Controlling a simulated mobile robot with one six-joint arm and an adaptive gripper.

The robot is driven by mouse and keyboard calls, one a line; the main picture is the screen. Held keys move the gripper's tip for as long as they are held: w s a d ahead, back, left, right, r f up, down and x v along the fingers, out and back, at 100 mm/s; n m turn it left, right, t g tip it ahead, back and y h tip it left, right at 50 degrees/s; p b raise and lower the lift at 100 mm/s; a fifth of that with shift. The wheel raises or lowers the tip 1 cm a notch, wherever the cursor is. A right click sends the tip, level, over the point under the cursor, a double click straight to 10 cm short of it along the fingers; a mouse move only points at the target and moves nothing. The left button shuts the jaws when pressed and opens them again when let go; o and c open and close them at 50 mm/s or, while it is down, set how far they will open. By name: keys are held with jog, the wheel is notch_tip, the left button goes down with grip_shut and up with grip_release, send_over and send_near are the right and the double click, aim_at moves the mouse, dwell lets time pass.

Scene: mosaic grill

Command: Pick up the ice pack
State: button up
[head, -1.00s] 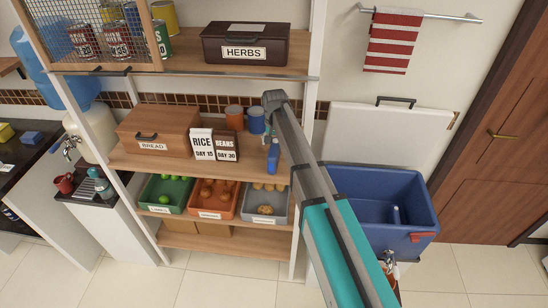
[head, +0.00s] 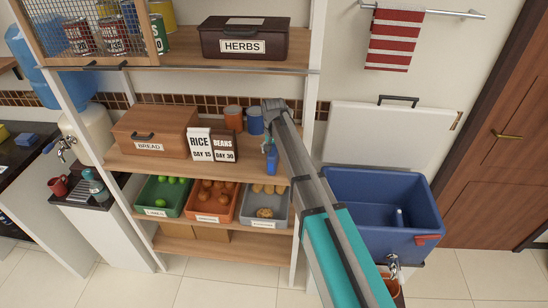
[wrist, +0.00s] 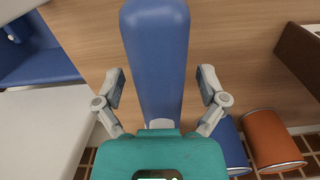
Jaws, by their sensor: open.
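A long blue object with a rounded end and a small pale cap, which I take to be the ice pack (wrist: 158,60), lies between my fingers in the wrist view. In the head view, a small blue shape, likely the same ice pack (head: 271,161), shows at the right end of the middle shelf, partly hidden by my arm. My gripper (wrist: 161,88) is open, with one finger on each side of the blue object and a gap on both sides. The cap is close to my gripper's palm. Whether the object touches the shelf is unclear.
The wooden middle shelf (head: 125,165) holds a bread box (head: 157,145), rice and beans packages and several cans, with an orange can (wrist: 270,140) near my gripper. Lower bins (head: 265,225) hold produce. A blue cooler (head: 350,190) stands open at right. An upper shelf hangs above.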

dwell(0.3)
grip_shut()
dwell(0.3)
jog(key=shift+r, duration=0.2)
notch_tip(320, 180, up, 10)
jog(key=p, duration=1)
jog(key=shift+f, duration=0.2)
dwell(0.5)
